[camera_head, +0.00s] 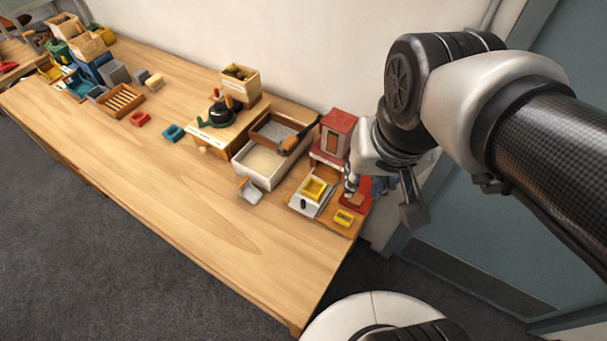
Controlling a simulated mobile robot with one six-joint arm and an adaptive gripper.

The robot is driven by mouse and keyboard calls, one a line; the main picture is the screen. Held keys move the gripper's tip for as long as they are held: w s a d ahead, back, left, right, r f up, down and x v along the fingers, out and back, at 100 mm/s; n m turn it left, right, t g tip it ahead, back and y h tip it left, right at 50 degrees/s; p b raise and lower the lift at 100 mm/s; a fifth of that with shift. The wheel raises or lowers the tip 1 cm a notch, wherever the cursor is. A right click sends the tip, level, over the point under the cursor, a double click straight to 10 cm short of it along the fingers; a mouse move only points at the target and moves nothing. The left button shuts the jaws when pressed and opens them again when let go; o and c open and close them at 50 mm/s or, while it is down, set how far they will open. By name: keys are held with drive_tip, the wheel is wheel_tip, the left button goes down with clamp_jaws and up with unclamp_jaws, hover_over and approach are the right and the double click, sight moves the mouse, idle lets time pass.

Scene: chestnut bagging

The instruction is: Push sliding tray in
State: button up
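My arm reaches in from the right, and my gripper (352,184) points down at the right end of the wooden table. It is small and partly hidden by the arm's wrist, so I cannot tell whether its fingers are open or shut. A red box-like unit (338,124) with a pale front stands just left of the wrist. A low red piece (355,201) lies right at the gripper, partly covered by it. I cannot tell for certain which part is the sliding tray, nor whether the gripper touches the red piece.
A white scale (301,206) with a yellow tray (315,188) stands left of the gripper. A small yellow tray (344,217) lies near the table (190,190) edge. A white bin (250,176), a scoop (249,192) and a green machine (219,115) stand further left. The table's front is clear.

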drive_tip(key=shift+o, duration=0.5)
drive_tip(key=w+a+f+m+g, duration=0.1)
drive_tip(key=w+a+f, duration=0.2)
drive_tip(key=w, duration=0.4)
drive_tip(key=shift+w+a+f+m+g, duration=0.25)
drive_tip(key=shift+a+f+m+g, duration=0.1)
drive_tip(key=shift+m+g, duration=0.05)
drive_tip(key=m+g, duration=0.2)
hover_over(303, 201)
wheel_tip(303, 201, down, 7)
wheel_tip(303, 201, down, 18)
drive_tip(key=b, duration=0.6)
drive_tip(key=shift+b, duration=0.35)
drive_tip(key=shift+c, duration=0.4)
clamp_jaws()
